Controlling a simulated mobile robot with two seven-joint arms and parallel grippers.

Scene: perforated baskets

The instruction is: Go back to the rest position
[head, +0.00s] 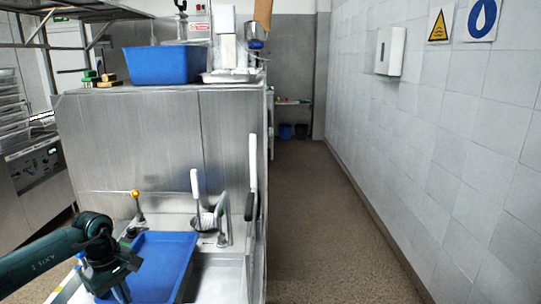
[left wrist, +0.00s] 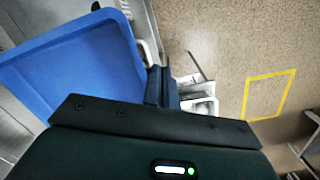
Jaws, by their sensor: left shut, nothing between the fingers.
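My left arm comes in from the lower left in the head view. Its gripper (head: 121,291) points down over the left front part of a blue tray (head: 170,255) at the sink counter. In the left wrist view the fingers (left wrist: 162,84) are together with nothing between them, and the blue tray (left wrist: 75,70) lies to their left. I cannot tell how far the fingertips are above the tray. My right gripper is in neither view.
A steel partition (head: 150,140) stands behind the sink, with a blue bin (head: 163,66) and a white tray (head: 230,76) on top. A tap (head: 224,220) stands right of the blue tray. The floor aisle (head: 325,220) to the right is clear, beside a tiled wall (head: 450,140).

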